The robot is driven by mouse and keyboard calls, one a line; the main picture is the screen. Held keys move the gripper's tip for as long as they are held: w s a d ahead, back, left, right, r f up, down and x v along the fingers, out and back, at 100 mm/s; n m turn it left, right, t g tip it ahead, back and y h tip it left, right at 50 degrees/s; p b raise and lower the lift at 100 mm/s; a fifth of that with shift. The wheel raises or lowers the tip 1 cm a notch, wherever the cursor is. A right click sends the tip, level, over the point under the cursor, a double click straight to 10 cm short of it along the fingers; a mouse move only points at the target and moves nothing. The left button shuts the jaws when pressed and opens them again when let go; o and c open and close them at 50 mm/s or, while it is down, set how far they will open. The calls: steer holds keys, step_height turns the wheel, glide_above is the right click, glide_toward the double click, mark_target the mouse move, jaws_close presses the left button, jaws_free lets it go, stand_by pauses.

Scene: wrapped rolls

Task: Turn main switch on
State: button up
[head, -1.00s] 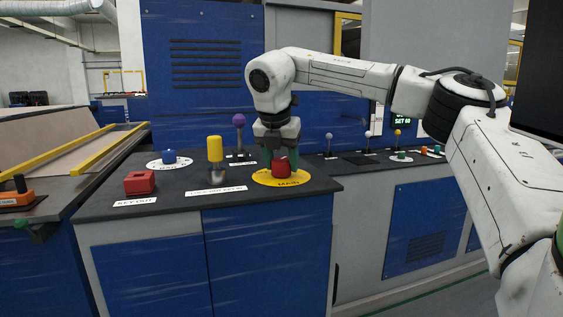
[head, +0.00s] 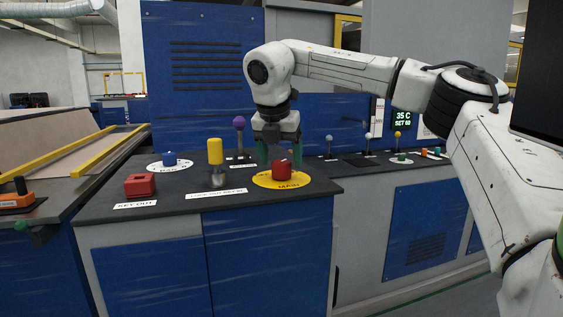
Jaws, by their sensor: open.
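The main switch (head: 282,171) is a red knob on a yellow round plate (head: 262,181) marked MAIN, at the right end of the near dark-topped console. A small dark mark shows on top of the knob; its exact direction is too small to tell. My gripper (head: 279,160) points down just above and behind the knob. Its two green fingers are spread apart, one to each side of the knob, with nothing between them. The knob hides part of the right finger's surroundings, and I cannot tell whether any finger touches it.
On the same console top (head: 110,188) stand a yellow-handled lever (head: 215,152), a purple-ball lever (head: 239,123), a blue knob (head: 169,158) and a red block (head: 140,185) labelled KEY OUT. A lower panel with small levers and a 35 C display (head: 403,118) lies right.

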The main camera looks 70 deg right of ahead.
steer(key=v, duration=0.8)
steer(key=shift+r+p, duration=0.3)
steer(key=shift+p, duration=0.05)
steer(key=shift+s+a, duration=0.1)
